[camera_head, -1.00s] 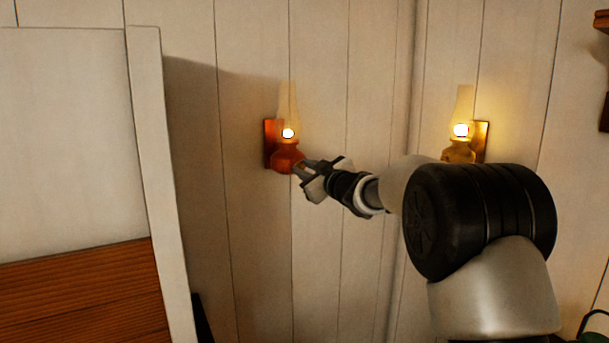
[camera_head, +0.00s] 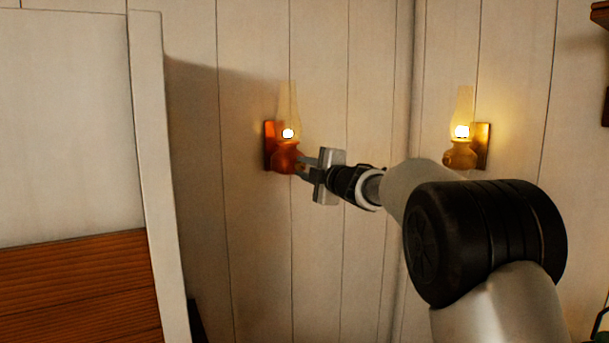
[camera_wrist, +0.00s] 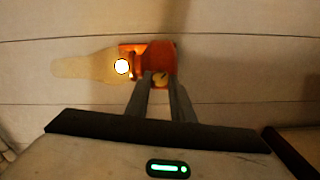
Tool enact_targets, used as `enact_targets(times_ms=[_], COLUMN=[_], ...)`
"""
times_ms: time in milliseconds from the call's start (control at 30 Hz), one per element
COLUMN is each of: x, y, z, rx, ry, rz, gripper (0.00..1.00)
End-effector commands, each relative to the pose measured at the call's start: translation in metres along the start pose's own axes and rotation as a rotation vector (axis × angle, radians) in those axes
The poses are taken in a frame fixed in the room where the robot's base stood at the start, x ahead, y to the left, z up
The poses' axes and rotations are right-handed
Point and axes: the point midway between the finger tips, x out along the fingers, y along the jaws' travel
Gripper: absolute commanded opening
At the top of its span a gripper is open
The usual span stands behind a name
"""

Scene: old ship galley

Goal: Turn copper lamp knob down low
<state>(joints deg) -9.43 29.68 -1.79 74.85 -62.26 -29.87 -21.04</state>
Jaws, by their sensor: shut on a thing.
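The copper lamp (camera_head: 287,155) is fixed to the wall left of the corner, with a glass chimney and a lit flame. It also shows in the wrist view (camera_wrist: 140,60), lying sideways there. My gripper (camera_head: 302,165) reaches it from the right. In the wrist view my gripper (camera_wrist: 160,80) is shut on the lamp's small yellowish knob (camera_wrist: 160,78), on the side of the copper body. The fingertips partly hide the knob.
A second, brass-coloured lamp (camera_head: 460,152) glows on the wall to the right of the corner, above my arm. A white panel with wooden boards (camera_head: 80,285) stands at the left. The planked wall (camera_head: 255,240) below the copper lamp is clear.

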Motion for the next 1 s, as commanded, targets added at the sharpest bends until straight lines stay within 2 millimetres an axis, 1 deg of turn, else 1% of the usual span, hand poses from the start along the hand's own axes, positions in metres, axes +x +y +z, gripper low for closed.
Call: enact_targets(times_ms=[33,200,500,700,1000], x=[0.0001,0.0000,0.0001,0.0001,0.0001], y=[-0.0037,-0.0038,-0.0035,-0.0028,-0.0021], z=[0.0005,0.0009,0.0008,0.0008,0.0007], rx=[-0.045,-0.201,-0.424,-0.517,-0.573], ry=[0.000,0.000,0.000,0.000,0.000], rz=[-0.001,-0.001,-0.001,-0.002,-0.002], gripper=[0.00,0.00,0.00,0.00,0.00])
